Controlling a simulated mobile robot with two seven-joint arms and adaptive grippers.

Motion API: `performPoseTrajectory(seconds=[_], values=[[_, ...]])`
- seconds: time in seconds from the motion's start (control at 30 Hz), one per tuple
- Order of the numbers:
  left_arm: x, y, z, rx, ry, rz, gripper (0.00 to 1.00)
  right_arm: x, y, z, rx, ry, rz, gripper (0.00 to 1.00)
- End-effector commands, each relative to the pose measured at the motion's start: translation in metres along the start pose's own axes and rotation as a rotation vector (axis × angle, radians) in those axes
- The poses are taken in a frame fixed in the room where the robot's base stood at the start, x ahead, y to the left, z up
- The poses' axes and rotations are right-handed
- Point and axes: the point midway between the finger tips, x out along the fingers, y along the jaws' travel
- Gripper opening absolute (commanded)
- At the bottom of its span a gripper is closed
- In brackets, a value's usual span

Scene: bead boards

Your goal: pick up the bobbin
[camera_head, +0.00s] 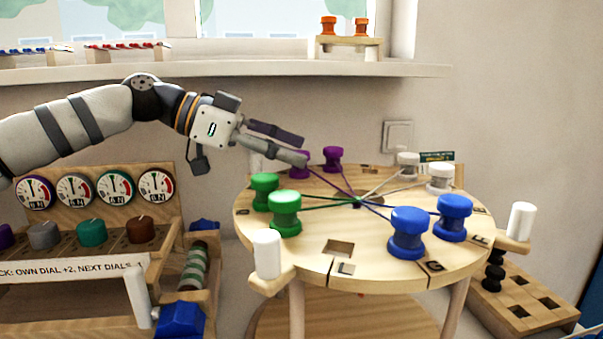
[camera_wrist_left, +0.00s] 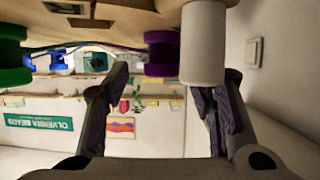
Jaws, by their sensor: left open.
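A round wooden table holds several bobbins in pairs, with threads meeting near its centre. At the back left are two purple bobbins, one (camera_head: 333,159) in clear view and another (camera_head: 300,166) partly hidden by my left gripper (camera_head: 303,150). Two green bobbins (camera_head: 284,213) stand at the left, two blue bobbins (camera_head: 408,233) at the front right and two white bobbins (camera_head: 439,180) at the back right. My left gripper is open and empty. In the left wrist view a purple bobbin (camera_wrist_left: 161,54) and a green bobbin (camera_wrist_left: 12,52) show; the purple one appears between the fingers. My right gripper is out of view.
White posts (camera_head: 267,253) stand on tabs at the table's rim; one white post (camera_wrist_left: 204,45) is close in the left wrist view. A rack with dials (camera_head: 116,187) is at the left. A shelf (camera_head: 230,72) runs along the wall above my left arm.

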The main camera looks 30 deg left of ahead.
Motion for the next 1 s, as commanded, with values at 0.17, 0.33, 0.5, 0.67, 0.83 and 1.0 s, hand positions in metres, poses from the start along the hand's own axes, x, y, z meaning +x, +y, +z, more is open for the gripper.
performPoseTrajectory(seconds=[0.17, 0.33, 0.5, 0.67, 0.83, 1.0], values=[[0.019, -0.001, 0.001, -0.001, 0.0, -0.001, 0.51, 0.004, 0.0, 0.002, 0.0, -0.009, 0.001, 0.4], [0.018, 0.0, -0.001, 0.001, 0.001, -0.002, 0.51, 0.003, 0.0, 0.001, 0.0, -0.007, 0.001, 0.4], [0.018, 0.0, -0.001, 0.001, 0.001, -0.002, 0.17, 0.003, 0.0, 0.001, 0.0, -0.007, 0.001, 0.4], [0.018, 0.0, -0.001, 0.001, 0.001, -0.002, 0.0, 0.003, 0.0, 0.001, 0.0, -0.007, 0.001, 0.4], [0.018, 0.0, -0.001, 0.001, 0.001, -0.002, 0.0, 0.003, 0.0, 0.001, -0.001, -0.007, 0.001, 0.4], [0.013, 0.0, -0.012, 0.004, 0.002, -0.002, 0.0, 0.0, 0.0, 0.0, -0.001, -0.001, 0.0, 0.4]])
